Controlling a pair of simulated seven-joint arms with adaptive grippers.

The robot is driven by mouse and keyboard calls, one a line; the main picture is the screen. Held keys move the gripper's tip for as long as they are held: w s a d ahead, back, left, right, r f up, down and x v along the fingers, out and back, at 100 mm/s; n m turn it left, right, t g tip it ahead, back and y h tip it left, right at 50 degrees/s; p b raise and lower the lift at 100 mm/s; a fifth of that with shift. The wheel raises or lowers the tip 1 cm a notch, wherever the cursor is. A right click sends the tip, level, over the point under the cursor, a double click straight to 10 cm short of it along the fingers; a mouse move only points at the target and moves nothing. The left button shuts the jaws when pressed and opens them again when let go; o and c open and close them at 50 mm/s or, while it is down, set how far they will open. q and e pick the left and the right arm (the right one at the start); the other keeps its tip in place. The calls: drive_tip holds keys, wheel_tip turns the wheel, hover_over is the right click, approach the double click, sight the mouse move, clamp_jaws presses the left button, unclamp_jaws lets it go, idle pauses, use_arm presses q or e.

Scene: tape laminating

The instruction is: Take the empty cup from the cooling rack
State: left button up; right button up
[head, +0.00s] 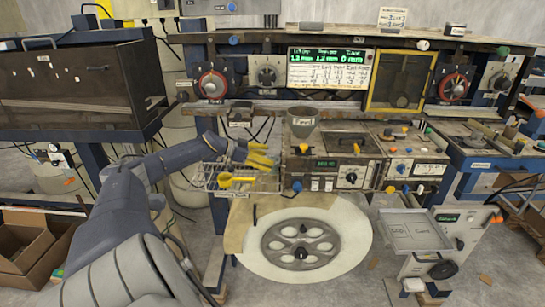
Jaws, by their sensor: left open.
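The wire cooling rack (212,184) is left of centre in the head view, beside the front of the console. My left gripper (258,157) is over the rack, at the end of my arm coming in from the left. It is open, with yellow finger parts spread above the wires. A yellow piece (236,182) lies low at the rack, just below the gripper; I cannot tell whether it is the cup. No cup on the rack shows clearly, and the gripper partly covers the rack. My right gripper is not in view.
A grey funnel-shaped vessel (303,121) stands on the console (335,172), right of the rack. A large round disc (345,257) lies below. A grey tray (414,232) is at the lower right. A dark cabinet (75,88) stands at the left.

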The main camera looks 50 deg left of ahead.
use_arm(q)
drive_tip(key=shift+x, duration=1.25)
drive_tip(key=shift+w, duration=0.1)
drive_tip(key=shift+c, duration=0.4)
drive_tip(key=c, duration=1.6)
drive_tip(key=shift+r, duration=0.1)
